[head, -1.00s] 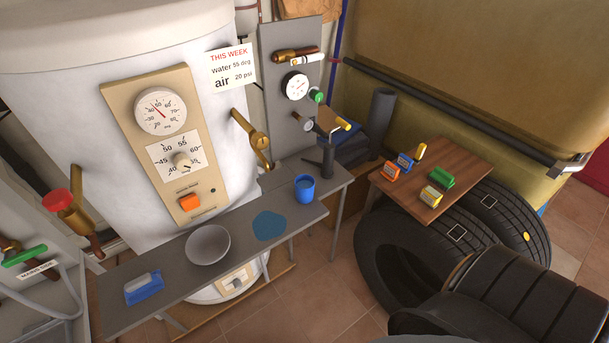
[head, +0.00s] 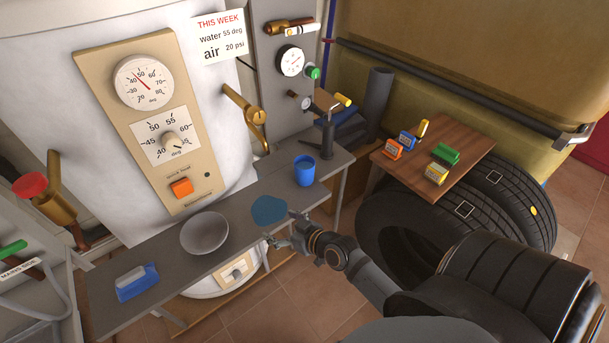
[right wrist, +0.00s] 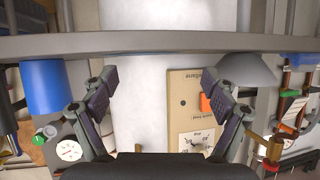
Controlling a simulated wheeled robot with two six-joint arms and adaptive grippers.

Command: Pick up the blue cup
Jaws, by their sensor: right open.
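The blue cup (head: 304,171) stands upright on the right part of the narrow grey bench (head: 165,262), near its right end. In the right wrist view, which looks upside down, the blue cup (right wrist: 47,88) is at the left, outside the fingers. My right gripper (head: 276,233) is at the front edge of the bench, in front of a flat blue patch, to the left of and nearer than the cup. In the right wrist view its fingers (right wrist: 160,95) are spread wide with nothing between them. My left gripper is not in view.
A grey bowl (head: 205,233) and a blue-and-white brush-like item (head: 137,282) lie left on the bench. A dark stand (head: 327,140) is behind the cup. A wooden board (head: 440,160) with small coloured blocks rests over tyres at right. The boiler (head: 60,110) rises behind.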

